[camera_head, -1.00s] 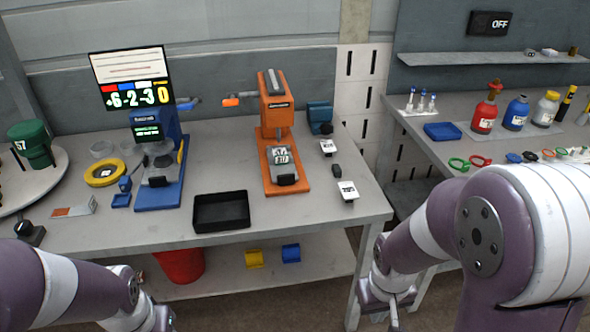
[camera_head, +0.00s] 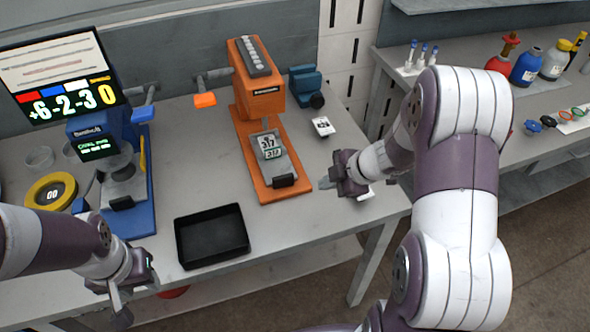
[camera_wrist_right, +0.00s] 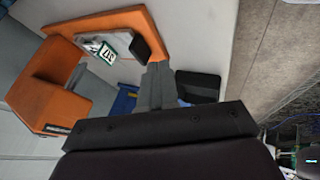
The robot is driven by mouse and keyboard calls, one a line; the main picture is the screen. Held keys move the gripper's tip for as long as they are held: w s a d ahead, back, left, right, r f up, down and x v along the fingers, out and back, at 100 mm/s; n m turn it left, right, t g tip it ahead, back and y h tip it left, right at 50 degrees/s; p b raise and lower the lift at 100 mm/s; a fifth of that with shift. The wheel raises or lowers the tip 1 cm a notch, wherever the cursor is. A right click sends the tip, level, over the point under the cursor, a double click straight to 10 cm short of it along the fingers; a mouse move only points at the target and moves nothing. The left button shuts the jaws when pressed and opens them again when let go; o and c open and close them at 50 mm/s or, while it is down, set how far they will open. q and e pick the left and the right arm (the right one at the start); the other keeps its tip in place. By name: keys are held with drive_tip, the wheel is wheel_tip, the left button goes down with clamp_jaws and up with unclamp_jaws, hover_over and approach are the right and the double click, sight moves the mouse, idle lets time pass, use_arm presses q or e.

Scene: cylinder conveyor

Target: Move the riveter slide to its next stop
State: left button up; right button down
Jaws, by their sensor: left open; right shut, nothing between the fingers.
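The orange riveter (camera_head: 258,85) stands at the back of the table on an orange base. Its slide (camera_head: 269,147) carries a part with a label reading 317, and a black block (camera_head: 284,181) sits at the slide's front end. My right gripper (camera_head: 328,183) is shut and empty, to the right of the riveter base. In the right wrist view its closed fingers (camera_wrist_right: 156,85) point toward the black block (camera_wrist_right: 147,49), and contact cannot be told. My left gripper (camera_head: 132,300) is open at the table's front left edge.
A black tray (camera_head: 211,236) lies left of the riveter base. A blue machine (camera_head: 122,185) and a yellow ring (camera_head: 50,191) stand further left. A small white-labelled part (camera_head: 322,126) lies right of the riveter; another (camera_head: 365,194) is partly hidden by my right gripper.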

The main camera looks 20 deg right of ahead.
drive_tip(key=b+x, duration=0.2)
drive_tip(key=x, duration=0.8)
drive_tip(key=shift+s+a, duration=0.1)
drive_tip(key=w, duration=0.1)
drive_tip(key=w+p, duration=0.1)
drive_tip(key=w, duration=0.1)
drive_tip(key=shift+r, duration=0.3)
drive_tip(key=shift+w+f, duration=0.1)
drive_tip(key=shift+w, duration=0.3)
use_arm(q)
drive_tip(key=shift+s+f, duration=0.15)
drive_tip(key=shift+f, duration=0.4)
drive_tip(key=shift+s, duration=0.1)
use_arm(e)
drive_tip(key=shift+s, duration=0.1)
